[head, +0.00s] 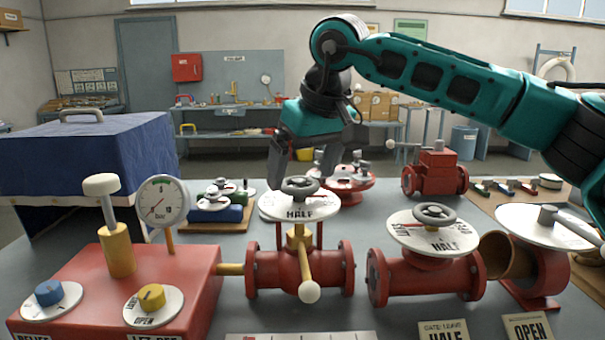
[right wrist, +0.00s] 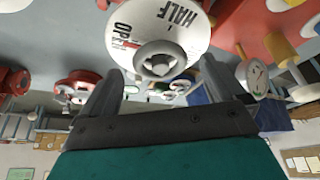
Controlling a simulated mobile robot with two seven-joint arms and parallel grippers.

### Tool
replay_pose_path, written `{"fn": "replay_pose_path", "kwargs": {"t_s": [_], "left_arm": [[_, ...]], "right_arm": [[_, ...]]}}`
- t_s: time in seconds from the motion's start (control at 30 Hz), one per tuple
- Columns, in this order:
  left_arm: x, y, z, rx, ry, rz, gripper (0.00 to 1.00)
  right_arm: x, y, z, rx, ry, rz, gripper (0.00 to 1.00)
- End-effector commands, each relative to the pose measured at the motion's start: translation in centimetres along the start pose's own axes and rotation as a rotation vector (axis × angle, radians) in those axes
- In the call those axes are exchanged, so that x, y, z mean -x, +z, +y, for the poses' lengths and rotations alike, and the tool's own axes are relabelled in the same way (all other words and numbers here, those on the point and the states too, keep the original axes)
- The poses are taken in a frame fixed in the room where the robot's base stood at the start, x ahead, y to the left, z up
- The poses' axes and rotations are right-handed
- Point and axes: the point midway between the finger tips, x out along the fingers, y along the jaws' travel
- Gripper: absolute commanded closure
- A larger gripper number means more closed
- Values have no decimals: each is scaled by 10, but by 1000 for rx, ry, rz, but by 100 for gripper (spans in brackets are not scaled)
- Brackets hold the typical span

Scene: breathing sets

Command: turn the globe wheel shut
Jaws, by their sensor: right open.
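A small dark grey handwheel (head: 300,187) sits over a white dial marked HALF, on a red flanged valve at mid-table. A similar handwheel (head: 436,214) with a HALF dial tops the red valve to its right. The card in front of that one (head: 443,331) appears to read "GATE: LEAVE HALF", so the middle one looks like the globe wheel. My right gripper (head: 296,167) points down just above the middle wheel. In the right wrist view the wheel (right wrist: 160,58) shows between the open fingers (right wrist: 160,76); contact is not clear. My left gripper is out of view.
A yellow lever (head: 305,265) with a pale ball end hangs before the middle valve. A red box (head: 115,285) with a gauge (head: 162,201) and knobs stands left. A white disc with a handle (head: 545,226) is at right. A blue-covered case (head: 90,160) stands behind left.

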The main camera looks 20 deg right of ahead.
Motion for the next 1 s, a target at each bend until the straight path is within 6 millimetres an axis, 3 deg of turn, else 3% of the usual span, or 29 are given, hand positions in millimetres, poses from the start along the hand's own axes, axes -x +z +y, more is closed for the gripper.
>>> {"fn": "replay_pose_path", "kwargs": {"t_s": [0.13, 0.43, 1.0], "left_arm": [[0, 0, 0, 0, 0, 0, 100], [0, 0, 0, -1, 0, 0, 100], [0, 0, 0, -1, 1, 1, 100]], "right_arm": [[-11, 0, 0, 0, 0, -1, 4], [-13, 0, 0, 0, 0, 0, 4], [-12, 0, 0, 0, 0, 1, 57]]}}
